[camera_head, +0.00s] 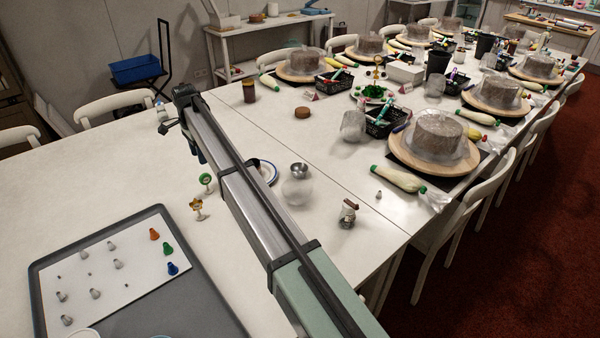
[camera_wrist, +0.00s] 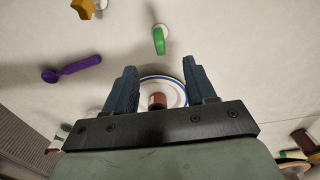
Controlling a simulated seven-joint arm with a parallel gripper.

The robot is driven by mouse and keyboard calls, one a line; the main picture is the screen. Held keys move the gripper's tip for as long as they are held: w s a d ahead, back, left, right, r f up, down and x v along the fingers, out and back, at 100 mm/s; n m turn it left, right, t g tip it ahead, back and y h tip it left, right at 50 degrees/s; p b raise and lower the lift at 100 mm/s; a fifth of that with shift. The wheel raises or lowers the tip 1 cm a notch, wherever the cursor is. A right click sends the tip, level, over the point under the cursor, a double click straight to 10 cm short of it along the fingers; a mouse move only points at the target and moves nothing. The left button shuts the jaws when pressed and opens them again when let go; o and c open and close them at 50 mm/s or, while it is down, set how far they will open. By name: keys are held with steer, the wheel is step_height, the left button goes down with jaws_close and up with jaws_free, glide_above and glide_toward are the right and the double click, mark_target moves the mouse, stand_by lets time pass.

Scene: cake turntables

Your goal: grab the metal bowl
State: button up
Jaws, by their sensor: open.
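A small silver, bowl-like metal piece (camera_head: 299,170) shows in the head view on top of a clear rounded jar (camera_head: 297,192), to the right of my arm. I take it for the metal bowl, but it is small in the picture. I cannot make it out in the wrist view. My gripper (camera_wrist: 159,65) is open, with nothing held between its two blue-grey fingers. Past the fingers, a white plate with a blue rim (camera_wrist: 176,84) lies on the table with a brown cylinder (camera_wrist: 157,101) on it. In the head view my arm partly hides this plate (camera_head: 270,172).
A green flower-shaped piece (camera_head: 206,180) and a yellow one (camera_head: 197,206) stand left of my arm. A purple spoon (camera_wrist: 72,69) lies in the wrist view. A grey tray (camera_head: 205,300) with nozzles is at the lower left. A small jar (camera_head: 348,213) stands at right.

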steer(key=o, duration=0.7)
steer(key=shift+c, duration=0.2)
steer(key=w+d+m, duration=0.1)
steer(key=w+d, duration=0.4)
steer(key=d, duration=0.3)
steer(key=w+d+m, duration=0.1)
steer(key=w+d, duration=0.4)
steer(key=d, duration=0.4)
glide_above(299, 166)
steer(key=s, duration=0.2)
steer(key=f+n, duration=0.1)
steer(key=f, duration=0.1)
steer(key=f+n, duration=0.2)
steer(key=f, duration=0.1)
steer(key=s+f+n, duration=0.1)
steer(key=f, duration=0.2)
steer(key=shift+d, duration=0.35)
steer(key=shift+w+a+f, duration=0.1)
steer(key=shift+f, duration=1.3)
steer(key=shift+w+a+f, duration=0.1)
steer(key=shift+f, duration=1.3)
